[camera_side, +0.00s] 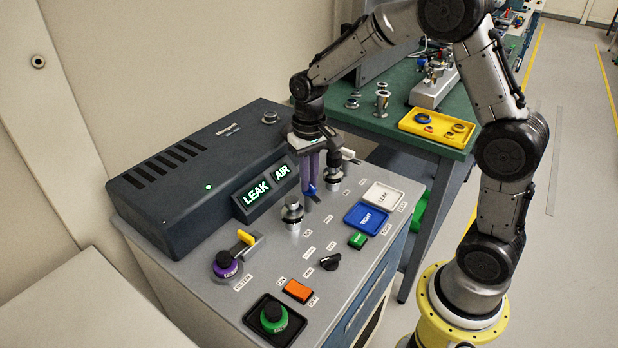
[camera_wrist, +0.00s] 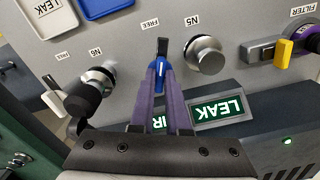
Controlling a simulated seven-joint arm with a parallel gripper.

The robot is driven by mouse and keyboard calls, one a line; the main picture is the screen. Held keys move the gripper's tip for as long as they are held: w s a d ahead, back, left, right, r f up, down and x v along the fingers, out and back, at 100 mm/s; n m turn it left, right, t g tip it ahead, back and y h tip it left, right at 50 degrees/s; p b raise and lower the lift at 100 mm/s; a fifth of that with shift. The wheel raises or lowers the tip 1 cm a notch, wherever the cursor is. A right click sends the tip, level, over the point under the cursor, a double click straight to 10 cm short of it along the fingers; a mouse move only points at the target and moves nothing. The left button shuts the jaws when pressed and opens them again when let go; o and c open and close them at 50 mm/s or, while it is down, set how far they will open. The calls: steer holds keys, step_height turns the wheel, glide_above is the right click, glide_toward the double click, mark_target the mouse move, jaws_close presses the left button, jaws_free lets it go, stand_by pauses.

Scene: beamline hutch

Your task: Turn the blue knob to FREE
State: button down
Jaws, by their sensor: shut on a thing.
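The blue knob (camera_side: 311,191) stands on the grey panel top between two silver fittings; in the wrist view only part of the blue knob (camera_wrist: 163,78) shows between my fingers. My gripper (camera_side: 310,183) reaches down from above with purple fingers closed around it, and the wrist view shows my gripper (camera_wrist: 163,70) the same way. A black bar (camera_wrist: 162,47) sticks out at the knob's far side, toward the FREE label (camera_wrist: 150,23), which reads upside down. My fingers hide the knob's sides, so its exact angle is hard to tell.
Silver fittings (camera_side: 292,213) and (camera_wrist: 99,82) stand close on both sides of the knob. Behind is a dark box with lit LEAK (camera_side: 257,193) and AIR signs. White (camera_side: 382,197) and blue (camera_side: 366,217) trays and an orange switch (camera_side: 298,291) sit nearer the front.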

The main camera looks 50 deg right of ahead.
steer(key=shift+r+n, duration=0.1)
steer(key=shift+n, duration=1.5)
steer(key=c, duration=0.9)
jaws_free()
step_height(320, 180, up, 14)
